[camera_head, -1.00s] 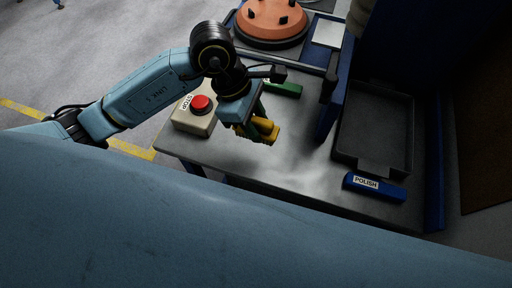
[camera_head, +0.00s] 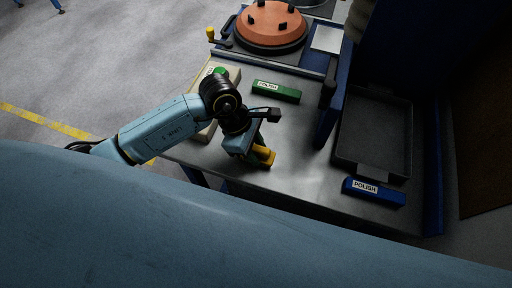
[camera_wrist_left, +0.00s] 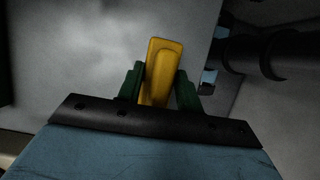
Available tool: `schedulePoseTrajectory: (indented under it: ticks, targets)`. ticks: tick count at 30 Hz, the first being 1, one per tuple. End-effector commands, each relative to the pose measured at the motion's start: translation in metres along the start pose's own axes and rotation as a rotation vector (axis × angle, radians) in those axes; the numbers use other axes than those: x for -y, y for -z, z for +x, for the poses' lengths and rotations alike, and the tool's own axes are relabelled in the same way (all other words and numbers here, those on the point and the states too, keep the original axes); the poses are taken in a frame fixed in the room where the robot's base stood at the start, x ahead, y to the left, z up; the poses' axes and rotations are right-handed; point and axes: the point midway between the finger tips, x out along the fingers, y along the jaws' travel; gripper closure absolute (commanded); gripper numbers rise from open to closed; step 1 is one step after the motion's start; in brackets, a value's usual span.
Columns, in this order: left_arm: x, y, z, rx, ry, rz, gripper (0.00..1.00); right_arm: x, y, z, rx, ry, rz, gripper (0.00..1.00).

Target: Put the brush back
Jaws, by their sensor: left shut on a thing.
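A yellow piece, which looks like the brush (camera_head: 266,155), is in my left gripper (camera_head: 259,153) above the front part of the metal table. In the left wrist view, the yellow piece (camera_wrist_left: 163,68) stands up between the two green fingers of my left gripper (camera_wrist_left: 160,88), which are shut on it. No bristles can be made out. I cannot tell whether the piece touches the tabletop. My right gripper is not in view.
A green POLISH bar (camera_head: 276,92) lies behind the gripper and a blue POLISH bar (camera_head: 374,191) at the front right. A dark tray (camera_head: 374,134) sits right of a blue upright panel (camera_head: 334,112). An orange disc (camera_head: 270,24) is at the back. The table's middle (camera_head: 294,142) is clear.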

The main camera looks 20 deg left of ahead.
Motion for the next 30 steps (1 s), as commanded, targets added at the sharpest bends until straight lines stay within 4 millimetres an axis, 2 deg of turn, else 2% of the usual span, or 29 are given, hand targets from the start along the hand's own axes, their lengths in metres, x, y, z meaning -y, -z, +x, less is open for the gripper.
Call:
schedulePoseTrajectory:
  ticks: [1, 2, 6, 17, 20, 30]
  targets:
    - [0.000, 0.001, 0.003, 0.000, -0.001, 0.001, 0.86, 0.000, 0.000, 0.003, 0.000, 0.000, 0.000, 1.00]
    - [0.000, 0.001, 0.002, 0.000, 0.000, 0.001, 0.60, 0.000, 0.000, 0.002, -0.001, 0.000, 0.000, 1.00]
    - [0.000, 0.000, 0.001, 0.000, 0.000, 0.000, 0.43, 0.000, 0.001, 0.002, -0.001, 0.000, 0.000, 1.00]
    - [0.000, -0.001, -0.002, 0.000, 0.001, 0.000, 0.43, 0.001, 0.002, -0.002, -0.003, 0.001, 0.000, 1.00]
    - [-0.002, 0.000, -0.015, -0.001, -0.005, 0.002, 0.43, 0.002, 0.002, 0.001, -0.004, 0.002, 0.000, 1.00]
    - [-0.001, 0.000, -0.086, -0.002, -0.005, 0.002, 0.43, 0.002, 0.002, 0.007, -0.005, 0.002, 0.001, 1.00]
